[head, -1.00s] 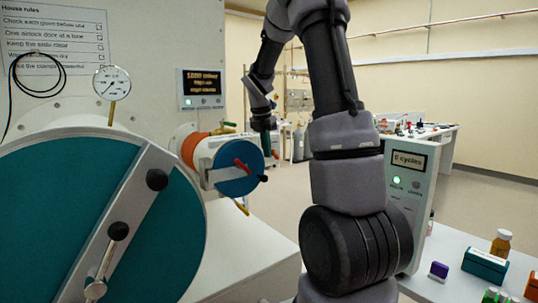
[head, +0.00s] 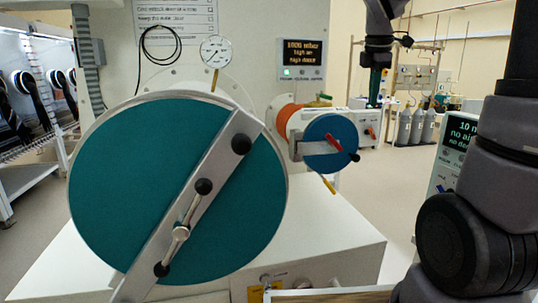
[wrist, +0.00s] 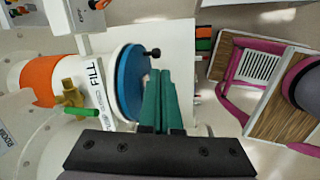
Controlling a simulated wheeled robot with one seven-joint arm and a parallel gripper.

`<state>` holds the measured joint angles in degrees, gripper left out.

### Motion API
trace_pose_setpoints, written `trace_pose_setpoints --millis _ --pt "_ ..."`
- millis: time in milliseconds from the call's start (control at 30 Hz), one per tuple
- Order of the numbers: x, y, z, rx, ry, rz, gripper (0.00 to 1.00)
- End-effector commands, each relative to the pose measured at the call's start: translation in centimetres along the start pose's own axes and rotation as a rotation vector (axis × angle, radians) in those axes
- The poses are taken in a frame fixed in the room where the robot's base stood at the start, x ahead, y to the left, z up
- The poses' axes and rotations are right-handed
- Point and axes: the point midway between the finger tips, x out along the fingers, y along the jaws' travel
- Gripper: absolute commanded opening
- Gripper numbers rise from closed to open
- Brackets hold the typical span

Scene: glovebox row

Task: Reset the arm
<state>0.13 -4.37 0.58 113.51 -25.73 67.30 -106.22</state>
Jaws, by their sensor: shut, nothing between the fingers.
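My gripper (head: 374,98) hangs fingers-down beyond and to the right of the small blue round door in the head view. In the wrist view my gripper (wrist: 158,75) has its two teal fingers together with nothing between them. They lie just right of the blue door (wrist: 133,84) in that picture; I cannot tell whether they touch it. My arm runs up out of the head view, and its thick lower links fill the right edge.
A large teal round door (head: 140,190) with a clamp bar stands front left. The small blue door (head: 325,165) closes an orange-banded cylinder (head: 288,124). A display box (head: 301,58) and gauge (head: 216,50) are on the wall panel. Open floor (head: 395,190) shows right of the white bench.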

Motion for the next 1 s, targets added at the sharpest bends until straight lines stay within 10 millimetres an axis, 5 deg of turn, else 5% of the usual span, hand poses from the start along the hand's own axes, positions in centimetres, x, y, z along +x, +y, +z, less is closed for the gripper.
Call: trace_pose_setpoints --millis 300,600,800,1000 --pt "-4.6 -8.7 -2.8 0.907 0.202 0.106 0.00" --pt "-5.8 -15.8 -5.1 1.680 0.453 0.054 0.00" --pt "-5.8 -17.8 -5.8 1.931 0.544 -0.002 0.00" --pt "-5.7 -18.1 -5.9 1.973 0.556 -0.014 0.00"
